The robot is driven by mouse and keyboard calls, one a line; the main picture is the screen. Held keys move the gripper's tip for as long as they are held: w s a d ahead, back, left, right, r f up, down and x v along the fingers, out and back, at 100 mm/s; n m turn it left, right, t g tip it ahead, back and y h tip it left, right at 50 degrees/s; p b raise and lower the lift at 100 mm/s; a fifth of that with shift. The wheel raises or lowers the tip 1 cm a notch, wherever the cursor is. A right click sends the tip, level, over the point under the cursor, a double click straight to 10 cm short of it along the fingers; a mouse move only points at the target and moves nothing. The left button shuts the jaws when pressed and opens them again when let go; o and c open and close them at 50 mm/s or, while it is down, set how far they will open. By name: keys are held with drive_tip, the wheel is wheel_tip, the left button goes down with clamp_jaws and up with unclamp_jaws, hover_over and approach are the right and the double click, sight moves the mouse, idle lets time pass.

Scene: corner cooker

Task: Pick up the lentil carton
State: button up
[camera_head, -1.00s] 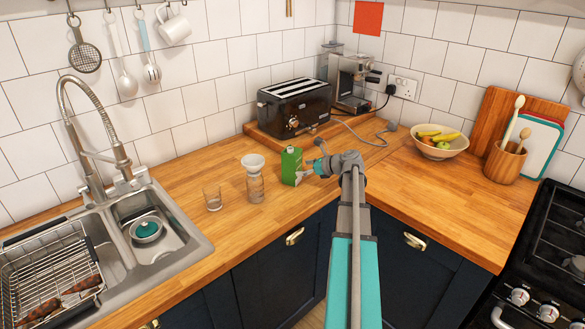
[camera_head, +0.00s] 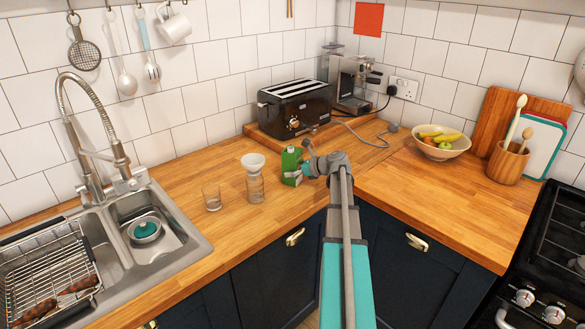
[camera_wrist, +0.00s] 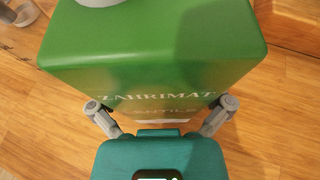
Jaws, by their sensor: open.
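The lentil carton (camera_head: 289,161) is green with a grey cap and stands upright on the wooden worktop. In the wrist view the green carton (camera_wrist: 150,60) fills the upper middle, with white lettering on its near face, partly hidden by my gripper body. My gripper (camera_wrist: 160,103) is open, with one finger near each side of the carton's near face. I cannot tell whether the fingers touch it. In the head view my gripper (camera_head: 303,172) is at the carton's right side, low down.
A glass jar with a white funnel (camera_head: 254,182) and a clear glass (camera_head: 212,198) stand left of the carton. A black toaster (camera_head: 294,108) is behind it. A fruit bowl (camera_head: 456,150) stands to the right. The worktop's front edge runs close in front.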

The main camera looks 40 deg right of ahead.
drive_tip(key=c, duration=1.1)
drive_tip(key=shift+r, duration=0.15)
drive_tip(key=shift+r+p, duration=0.9)
drive_tip(key=shift+p, duration=0.1)
drive_tip(key=s+a+r+p, duration=0.2)
drive_tip(key=s+r+p, duration=0.1)
drive_tip(key=s+a+r+p, duration=0.3)
drive_tip(key=s+r+p, duration=0.1)
drive_tip(key=s+a+r+p, duration=0.3)
drive_tip(key=s+r+p, duration=0.1)
drive_tip(key=shift+s+a, duration=0.15)
